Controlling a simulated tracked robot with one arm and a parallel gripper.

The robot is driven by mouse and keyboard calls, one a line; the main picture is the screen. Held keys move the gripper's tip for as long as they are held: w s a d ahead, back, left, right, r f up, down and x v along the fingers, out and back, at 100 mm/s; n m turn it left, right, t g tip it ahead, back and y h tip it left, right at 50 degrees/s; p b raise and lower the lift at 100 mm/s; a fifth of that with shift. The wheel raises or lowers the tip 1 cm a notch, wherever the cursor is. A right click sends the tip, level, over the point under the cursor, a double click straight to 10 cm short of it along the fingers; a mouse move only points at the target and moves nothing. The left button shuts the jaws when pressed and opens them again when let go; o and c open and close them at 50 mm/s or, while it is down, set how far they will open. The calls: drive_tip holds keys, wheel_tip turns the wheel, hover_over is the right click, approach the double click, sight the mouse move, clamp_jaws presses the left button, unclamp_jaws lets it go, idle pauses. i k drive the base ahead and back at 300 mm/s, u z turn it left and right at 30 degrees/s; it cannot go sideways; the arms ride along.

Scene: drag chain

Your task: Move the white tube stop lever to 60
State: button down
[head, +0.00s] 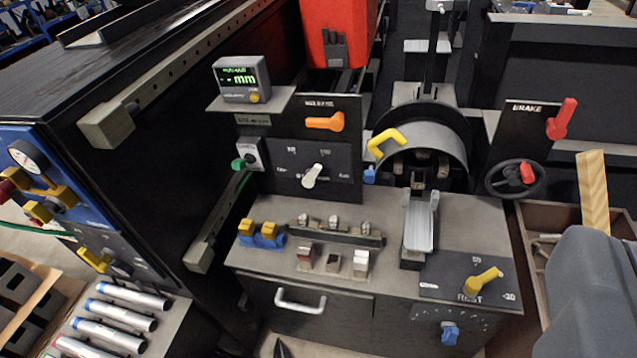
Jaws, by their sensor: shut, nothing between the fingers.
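The white lever (312,176) is mounted on a black upright panel (340,188) at the back of the grey bench. Its handle points down and slightly left. Small white marks stand around it, too small to read surely.
A yellow lever (482,280) sits at the bench's front right, and a yellow handle (386,142) by the round drum. A display (241,79) reading "mm" stands upper left. A metal chute (419,222), small blocks and a drawer handle (300,301) lie nearer.

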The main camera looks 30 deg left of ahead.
sight(308, 181)
drive_tip(key=z, duration=0.05)
drive_tip(key=i, duration=1.15)
drive_tip(key=u, duration=0.6)
